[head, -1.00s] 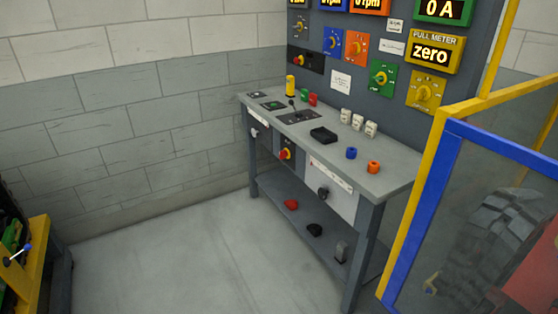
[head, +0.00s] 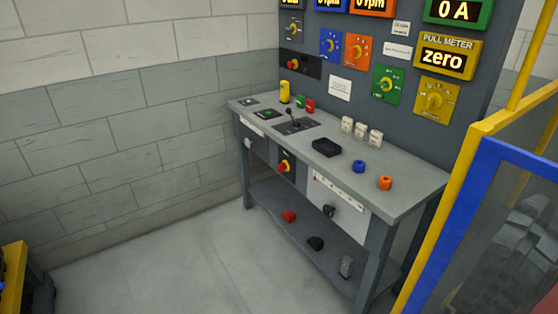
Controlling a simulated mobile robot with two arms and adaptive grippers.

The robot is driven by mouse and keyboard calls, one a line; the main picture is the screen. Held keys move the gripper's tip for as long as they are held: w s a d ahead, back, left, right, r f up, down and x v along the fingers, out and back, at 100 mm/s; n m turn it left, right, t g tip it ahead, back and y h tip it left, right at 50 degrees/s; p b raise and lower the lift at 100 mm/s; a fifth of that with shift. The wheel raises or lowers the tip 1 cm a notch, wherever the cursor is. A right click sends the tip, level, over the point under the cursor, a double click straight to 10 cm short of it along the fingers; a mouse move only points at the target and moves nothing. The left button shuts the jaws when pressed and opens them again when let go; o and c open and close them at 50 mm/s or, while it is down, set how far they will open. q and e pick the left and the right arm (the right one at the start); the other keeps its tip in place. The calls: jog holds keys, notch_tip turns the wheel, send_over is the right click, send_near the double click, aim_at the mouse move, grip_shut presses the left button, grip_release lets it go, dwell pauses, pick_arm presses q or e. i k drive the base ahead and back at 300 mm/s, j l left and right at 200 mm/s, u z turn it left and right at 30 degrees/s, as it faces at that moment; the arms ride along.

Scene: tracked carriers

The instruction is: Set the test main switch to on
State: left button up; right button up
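A red rotary switch on a yellow plate (head: 285,167) sits on the dark front of the grey bench (head: 410,185). Another red knob (head: 293,64) sits on a black box on the upright panel above the bench. I cannot read a label that says which one is the test main switch, nor the setting of either. A black knob (head: 329,210) is on the white front section to the right. Neither of my grippers is in view.
A yellow and blue guard frame (head: 437,211) stands close at the bench's right end. Yellow equipment (head: 12,275) is at the lower left. Small items, including a black tray (head: 327,147), lie on the bench top. The floor in front (head: 170,270) is clear.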

aim_at(281, 166)
jog(key=i+j+z, duration=0.1)
jog(key=i+j, duration=0.4)
jog(key=j, duration=0.15)
jog(key=i+j+z, duration=0.25)
jog(key=i+j, duration=0.25)
jog(key=j, duration=0.25)
jog(key=i+j+z, duration=0.1)
jog(key=j, duration=0.25)
jog(key=i+j, duration=0.35)
jog(key=j+z, duration=0.05)
